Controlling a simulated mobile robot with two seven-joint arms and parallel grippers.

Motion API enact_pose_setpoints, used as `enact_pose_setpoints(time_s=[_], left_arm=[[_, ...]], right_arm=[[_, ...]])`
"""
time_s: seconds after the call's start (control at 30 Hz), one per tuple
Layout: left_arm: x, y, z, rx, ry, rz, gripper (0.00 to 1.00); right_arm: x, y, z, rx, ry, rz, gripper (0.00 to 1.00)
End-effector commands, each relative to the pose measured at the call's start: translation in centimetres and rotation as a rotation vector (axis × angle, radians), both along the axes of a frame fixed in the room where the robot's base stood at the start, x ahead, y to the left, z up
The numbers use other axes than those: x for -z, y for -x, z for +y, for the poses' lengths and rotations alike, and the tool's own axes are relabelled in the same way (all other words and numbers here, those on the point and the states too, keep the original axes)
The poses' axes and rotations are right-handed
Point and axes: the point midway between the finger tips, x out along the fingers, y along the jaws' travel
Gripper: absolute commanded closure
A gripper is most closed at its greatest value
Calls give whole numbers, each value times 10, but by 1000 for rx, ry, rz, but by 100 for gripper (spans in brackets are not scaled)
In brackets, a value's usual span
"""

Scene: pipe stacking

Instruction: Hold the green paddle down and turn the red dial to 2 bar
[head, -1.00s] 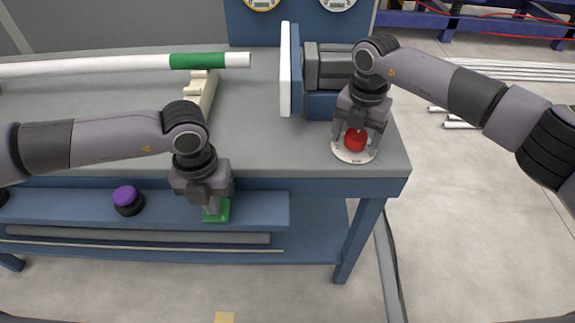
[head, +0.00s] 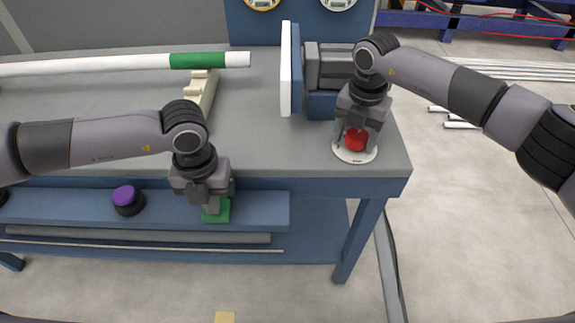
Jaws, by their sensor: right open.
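The green paddle (head: 217,213) sits on the blue lower shelf at the front of the bench. My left gripper (head: 213,205) is right over it, its fingertips against the paddle's top and partly hiding it. Whether its fingers are apart I cannot tell. The red dial (head: 356,139) stands on a round white plate (head: 355,157) at the bench's front right corner. My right gripper (head: 357,138) is open around the red dial, one finger on each side. The scale marks on the plate are too small to read.
A purple-topped black knob (head: 126,199) stands on the shelf left of the paddle. A white pipe with a green band (head: 198,61) rests on a cream support (head: 203,100). A white plate on a clamp (head: 286,70) stands behind the dial. Two gauges (head: 338,4) are at the back.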

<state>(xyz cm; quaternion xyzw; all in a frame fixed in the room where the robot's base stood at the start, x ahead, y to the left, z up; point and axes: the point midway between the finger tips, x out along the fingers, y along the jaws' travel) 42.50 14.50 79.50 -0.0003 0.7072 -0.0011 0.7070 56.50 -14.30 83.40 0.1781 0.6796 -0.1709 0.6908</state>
Motion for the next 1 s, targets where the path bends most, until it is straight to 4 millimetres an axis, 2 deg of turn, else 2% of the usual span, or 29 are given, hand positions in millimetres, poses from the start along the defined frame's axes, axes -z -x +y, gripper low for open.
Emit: enact_pose_setpoints(time_s=[0.03,0.5,1.0], left_arm=[[2,-4,2,-6,-3,-10,100],[2,-4,2,-6,-1,-11,100],[2,-4,1,-6,0,-11,100]], right_arm=[[10,7,-5,4,15,27,23],[2,8,-7,2,13,23,23],[-8,2,0,1,8,16,23]])
